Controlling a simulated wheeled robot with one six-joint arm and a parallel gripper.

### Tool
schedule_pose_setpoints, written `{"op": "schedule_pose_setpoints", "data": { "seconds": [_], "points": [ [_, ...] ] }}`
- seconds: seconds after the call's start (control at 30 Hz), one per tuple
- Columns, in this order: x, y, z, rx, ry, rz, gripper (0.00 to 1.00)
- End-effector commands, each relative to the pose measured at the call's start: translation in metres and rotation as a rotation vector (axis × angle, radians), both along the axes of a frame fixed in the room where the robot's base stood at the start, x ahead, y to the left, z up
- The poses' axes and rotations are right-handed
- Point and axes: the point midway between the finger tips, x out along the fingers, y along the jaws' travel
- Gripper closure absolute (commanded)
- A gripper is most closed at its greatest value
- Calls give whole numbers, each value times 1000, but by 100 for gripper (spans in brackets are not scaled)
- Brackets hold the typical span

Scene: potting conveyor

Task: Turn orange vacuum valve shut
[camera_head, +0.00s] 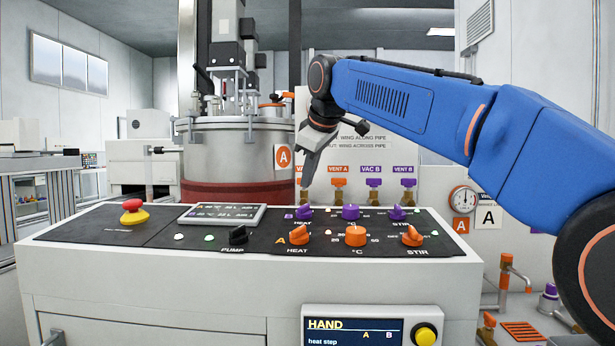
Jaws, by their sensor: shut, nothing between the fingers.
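My gripper (304,186) is shut and empty, pointing down in front of the wall panel. It covers most of the leftmost valve and its orange label, of which only "VA" shows at the edge. The orange VENT A valve (338,183) is just right of it, with the purple VAC B valve (374,184) and purple VENT B valve (407,184) further right. I cannot tell whether the fingers touch the leftmost valve, nor how its handle is turned.
A black-topped control console (130,262) with orange, purple and black knobs stands in front, below the valves. A red and yellow stop button (133,211) is at its left. A steel vessel (225,150) stands behind, left of my gripper. A pressure gauge (464,199) is at right.

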Motion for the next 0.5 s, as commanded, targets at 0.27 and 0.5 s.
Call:
{"op": "schedule_pose_setpoints", "data": {
  "seconds": [0.27,0.5],
  "points": [
    [12,-9,0,-1,-2,-3,100],
    [16,-13,1,-2,-8,-6,100]
  ]
}}
